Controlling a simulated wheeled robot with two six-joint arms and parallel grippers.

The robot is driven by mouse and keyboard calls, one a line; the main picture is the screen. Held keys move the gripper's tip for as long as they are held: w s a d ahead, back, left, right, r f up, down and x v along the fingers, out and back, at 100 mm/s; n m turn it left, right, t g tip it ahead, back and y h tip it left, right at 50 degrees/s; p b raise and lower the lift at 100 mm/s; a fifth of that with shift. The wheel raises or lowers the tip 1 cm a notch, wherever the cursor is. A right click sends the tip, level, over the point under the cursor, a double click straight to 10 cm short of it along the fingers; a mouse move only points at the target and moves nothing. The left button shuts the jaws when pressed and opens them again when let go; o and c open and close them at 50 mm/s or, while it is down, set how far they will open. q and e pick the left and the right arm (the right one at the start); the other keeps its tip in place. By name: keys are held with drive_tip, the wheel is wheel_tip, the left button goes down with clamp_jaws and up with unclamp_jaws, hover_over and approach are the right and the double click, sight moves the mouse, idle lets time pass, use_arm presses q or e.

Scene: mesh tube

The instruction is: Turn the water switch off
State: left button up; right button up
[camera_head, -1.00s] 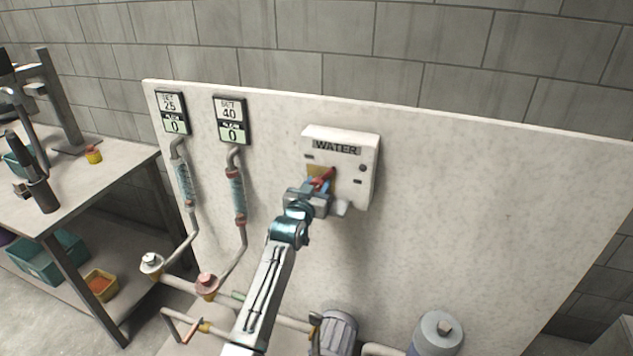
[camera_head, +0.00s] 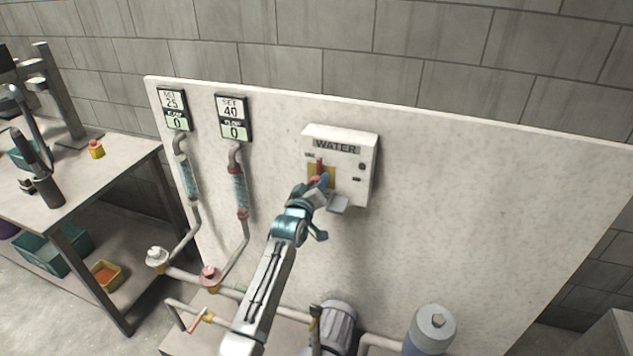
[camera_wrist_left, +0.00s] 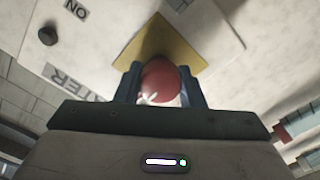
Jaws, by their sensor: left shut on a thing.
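The water switch box (camera_head: 366,160) is white, marked WATER, and fixed to the pale board. Its red switch handle (camera_head: 319,165) stands on a yellow plate (camera_head: 330,170) and points up, slightly left of the plate's middle. My left gripper (camera_head: 323,182) is at the plate, tilted over. In the left wrist view the red handle's rounded end (camera_wrist_left: 161,80) lies between the two fingers, which are shut on it. The yellow plate (camera_wrist_left: 158,42) is behind it, and an ON label (camera_wrist_left: 76,10) shows at upper left. Part of the handle is hidden by the gripper. My right gripper is out of view.
Two displays, reading SET 25 (camera_head: 173,108) and SET 40 (camera_head: 233,118), hang on the board (camera_head: 480,210), each with 0 below. Pipes, a motor (camera_head: 338,325) and a cylinder (camera_head: 430,335) stand low in front. A workbench (camera_head: 110,170) is at left. The board's right side is clear.

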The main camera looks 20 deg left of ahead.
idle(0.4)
use_arm(q)
drive_tip(key=o, duration=0.9)
drive_tip(key=shift+o, duration=0.4)
drive_tip(key=shift+s+f, duration=0.1)
drive_tip(key=shift+s, duration=0.15)
drive_tip(key=s+b, duration=0.2)
drive_tip(key=s, duration=0.8)
drive_tip(key=shift+a+b, duration=0.2)
drive_tip(key=shift+b, duration=0.2)
